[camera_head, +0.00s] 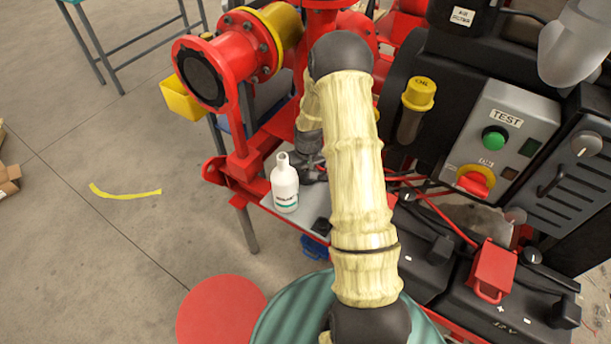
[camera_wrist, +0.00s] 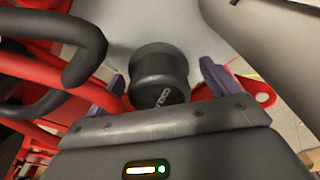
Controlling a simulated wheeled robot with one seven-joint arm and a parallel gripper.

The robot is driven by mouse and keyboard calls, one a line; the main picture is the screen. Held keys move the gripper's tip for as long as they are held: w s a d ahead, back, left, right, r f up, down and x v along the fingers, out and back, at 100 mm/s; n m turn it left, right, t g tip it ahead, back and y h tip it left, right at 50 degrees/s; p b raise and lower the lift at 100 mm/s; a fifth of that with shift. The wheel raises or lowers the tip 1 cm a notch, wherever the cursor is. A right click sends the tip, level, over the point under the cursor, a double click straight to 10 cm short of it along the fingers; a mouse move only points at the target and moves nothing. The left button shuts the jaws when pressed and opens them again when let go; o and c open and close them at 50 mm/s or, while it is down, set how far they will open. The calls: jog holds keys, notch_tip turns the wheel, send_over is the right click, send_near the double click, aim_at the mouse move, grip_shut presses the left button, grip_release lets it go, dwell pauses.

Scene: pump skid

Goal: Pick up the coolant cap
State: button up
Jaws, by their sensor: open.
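The coolant cap (camera_wrist: 158,72) is a short dark cylinder with pale lettering on its face, only partly readable. In the wrist view it sits between the two fingers of my gripper (camera_wrist: 164,82). The fingers are open, with a gap showing on each side of the cap. In the head view my arm covers most of the gripper, and I cannot make out the cap there. A white bottle (camera_head: 285,186) with a bare neck stands upright on the grey plate, left of my arm.
Dark curved hoses or bars (camera_wrist: 72,55) and red rails are close on the left in the wrist view. A red flanged pipe (camera_head: 213,70) rises behind the bottle. A test panel (camera_head: 506,135) and black batteries (camera_head: 500,305) stand at right. The floor at left is mostly open.

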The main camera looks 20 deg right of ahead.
jog(key=c, duration=1.2)
jog(key=shift+r, duration=0.1)
notch_tip(320, 180, up, 10)
jog(key=shift+f, duration=0.1)
